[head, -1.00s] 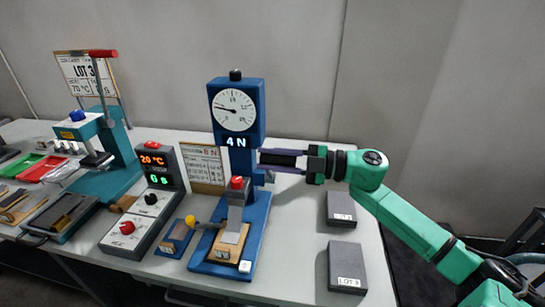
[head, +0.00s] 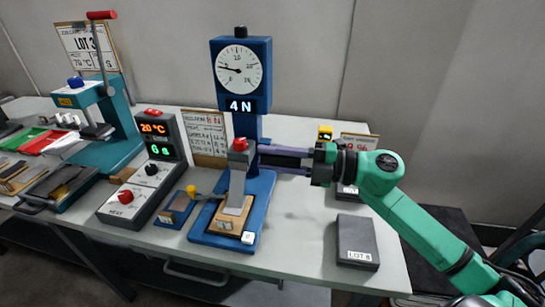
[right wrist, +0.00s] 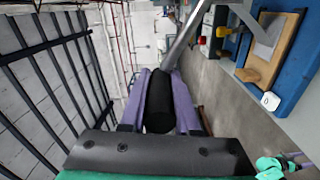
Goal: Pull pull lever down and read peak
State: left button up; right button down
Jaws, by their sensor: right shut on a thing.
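The blue test stand (head: 265,195) stands on the table with a round dial (head: 238,67) and a display (head: 241,105) reading 4 N. The dial needle points left. A red-topped grey clamp (head: 240,160) is in front of its column, above a grey strip (head: 234,198) on a wooden block. My right gripper (head: 278,157) is right of the column, shut on the pull lever's black grip. In the right wrist view the black grip (right wrist: 158,105) lies between purple fingers, and the silver lever rod (right wrist: 184,40) runs beyond it.
A control box (head: 145,185) shows 20 °C and 6 s. A teal press (head: 105,140) with a red-handled lever stands left. Dark grey blocks, one labelled LOT 8 (head: 357,240), lie on the right. A notice card (head: 205,135) stands behind.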

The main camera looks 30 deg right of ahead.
jog(key=shift+a+f, duration=0.1)
jog(key=shift+f, duration=0.25)
jog(key=c, duration=0.7)
grip_release()
jog(key=shift+o, duration=0.2)
jog(key=shift+r, duration=0.1)
jog(key=b+v, duration=0.2)
jog(key=v, duration=1.2)
jog(key=shift+s+d, duration=0.25)
